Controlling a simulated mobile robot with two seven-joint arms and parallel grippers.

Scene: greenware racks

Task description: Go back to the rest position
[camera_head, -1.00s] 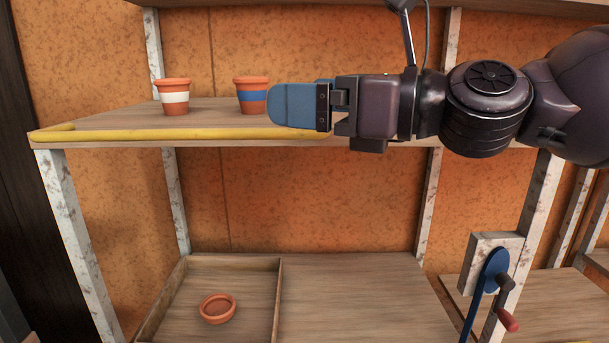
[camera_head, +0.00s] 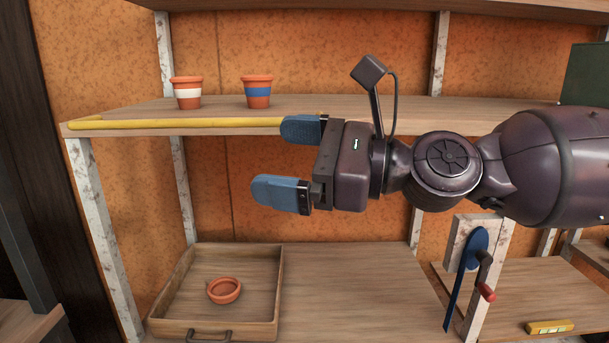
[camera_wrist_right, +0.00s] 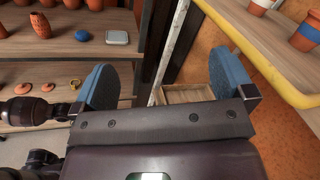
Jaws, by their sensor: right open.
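My right gripper (camera_head: 284,163) is open and empty in the head view. Its blue fingers are spread apart in front of the rack, around and below the front edge of the upper shelf (camera_head: 290,114). In the right wrist view the two blue fingers (camera_wrist_right: 160,82) stand wide apart with nothing between them in their grip. My left gripper is in neither view.
A white-banded pot (camera_head: 188,93) and a blue-banded pot (camera_head: 257,92) stand on the upper shelf behind a yellow edge strip (camera_head: 180,123). Below, a wooden tray (camera_head: 276,285) holds a terracotta saucer (camera_head: 224,291). A crank (camera_head: 484,272) sticks out at the right post.

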